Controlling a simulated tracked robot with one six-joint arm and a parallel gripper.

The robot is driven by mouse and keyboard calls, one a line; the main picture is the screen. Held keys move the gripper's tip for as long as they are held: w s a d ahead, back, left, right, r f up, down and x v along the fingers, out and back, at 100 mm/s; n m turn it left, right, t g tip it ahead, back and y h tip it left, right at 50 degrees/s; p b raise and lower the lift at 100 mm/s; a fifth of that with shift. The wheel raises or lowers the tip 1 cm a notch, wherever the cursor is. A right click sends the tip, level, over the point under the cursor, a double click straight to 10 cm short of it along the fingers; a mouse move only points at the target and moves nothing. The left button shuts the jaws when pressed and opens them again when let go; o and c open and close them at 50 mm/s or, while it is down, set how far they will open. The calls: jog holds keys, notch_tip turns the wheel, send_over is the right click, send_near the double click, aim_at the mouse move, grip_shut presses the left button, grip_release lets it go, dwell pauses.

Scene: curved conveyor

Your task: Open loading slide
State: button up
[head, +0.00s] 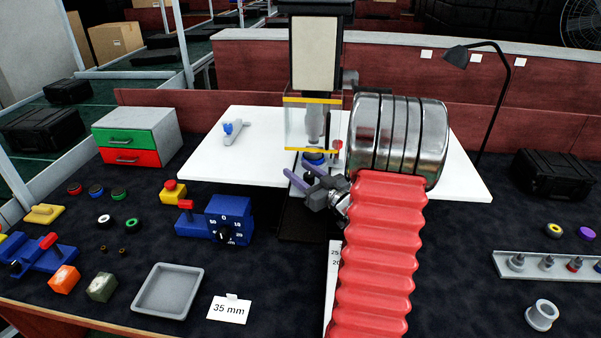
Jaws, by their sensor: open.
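A press (314,55) stands on the white plate at the back centre, with a clear guard edged in yellow (313,98) around its grey ram (315,122). My arm hides the right side of the press.
A grey tray (168,291) and a "35 mm" card (229,310) lie in front. A scale (332,275) lies beside my arm. A lamp (489,60) stands right.

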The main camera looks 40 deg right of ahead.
jog(key=shift+c, duration=0.2)
grip_shut()
dwell(0.3)
